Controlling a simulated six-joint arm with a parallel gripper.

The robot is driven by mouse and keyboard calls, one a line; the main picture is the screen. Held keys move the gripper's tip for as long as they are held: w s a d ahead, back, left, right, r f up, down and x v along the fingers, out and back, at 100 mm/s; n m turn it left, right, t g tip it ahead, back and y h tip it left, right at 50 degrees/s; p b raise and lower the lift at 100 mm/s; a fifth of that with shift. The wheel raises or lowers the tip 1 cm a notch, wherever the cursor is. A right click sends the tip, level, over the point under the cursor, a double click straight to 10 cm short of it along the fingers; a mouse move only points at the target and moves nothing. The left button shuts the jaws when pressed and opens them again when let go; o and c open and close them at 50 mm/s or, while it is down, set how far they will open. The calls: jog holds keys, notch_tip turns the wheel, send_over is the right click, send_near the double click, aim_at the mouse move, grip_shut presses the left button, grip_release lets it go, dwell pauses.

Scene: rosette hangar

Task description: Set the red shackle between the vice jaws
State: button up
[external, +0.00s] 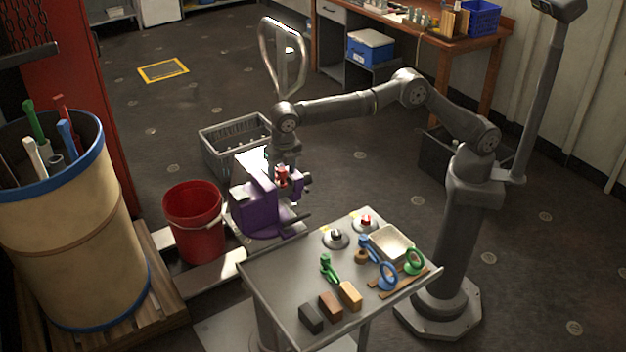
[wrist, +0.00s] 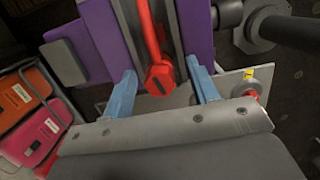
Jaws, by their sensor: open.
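The red shackle (external: 282,178) sits in the purple vice (external: 258,218). In the wrist view the shackle (wrist: 159,78) lies in the gap between the two purple jaws (wrist: 196,30) with their grey faces. Whether the jaws touch it is hard to tell. My gripper (wrist: 160,72) is open, with one blue finger on each side of the shackle's near end and a visible gap to each. In the external view my gripper (external: 284,163) is over the vice, and its fingers are too small to make out.
A steel table (external: 275,275) right of the vice holds green and blue shackles, several blocks, a white tray (external: 391,243) and two round fixtures. A red bucket (external: 194,235) stands left of the vice, and a grey crate (external: 215,150) behind it.

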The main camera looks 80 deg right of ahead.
notch_tip(320, 180, up, 12)
jog(key=s+a, duration=0.1)
jog(key=shift+s, duration=0.15)
jog(key=shift+a+f, duration=0.1)
dwell(0.5)
jog(key=f, duration=0.3)
jog(key=w+f, duration=0.1)
jog(key=f, duration=0.3)
jog(key=d+f, duration=0.1)
jog(key=f, duration=0.3)
jog(key=shift+w+d+f, duration=0.1)
jog(key=shift+w, duration=0.05)
